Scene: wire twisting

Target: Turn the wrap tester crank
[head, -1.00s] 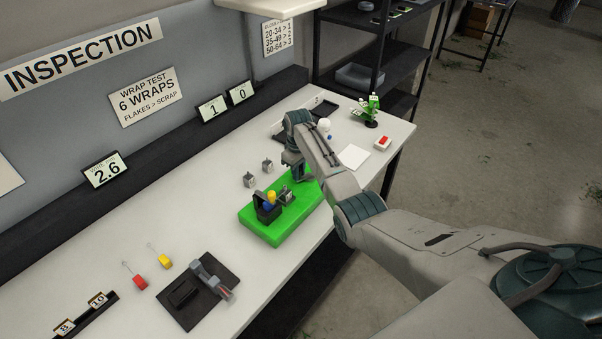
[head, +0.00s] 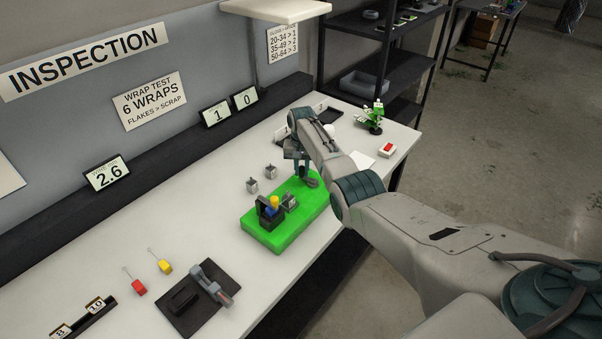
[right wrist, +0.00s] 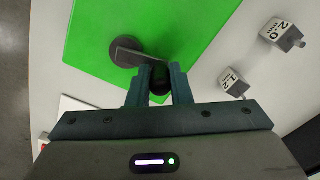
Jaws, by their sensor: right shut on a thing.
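The wrap tester has a bright green base (head: 262,236) on the white bench, with a black block (head: 270,212) and blue and yellow parts at its near end. Its crank has a dark round hub, seen in the right wrist view (right wrist: 126,50), with a short arm leading to a dark handle knob (right wrist: 160,80). My right gripper (right wrist: 160,76) is shut on this knob, with one finger on each side. In the head view the same gripper (head: 298,178) is over the far end of the base, and its fingers partly hide the crank. My left gripper is out of view.
Two metal cubes (head: 252,185) stand just behind the base; numbered cubes (right wrist: 284,34) show beside it in the right wrist view. Red (head: 139,288) and yellow (head: 165,266) handled tools and a black mat (head: 196,322) lie nearer. Displays (head: 106,172) line the back ledge.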

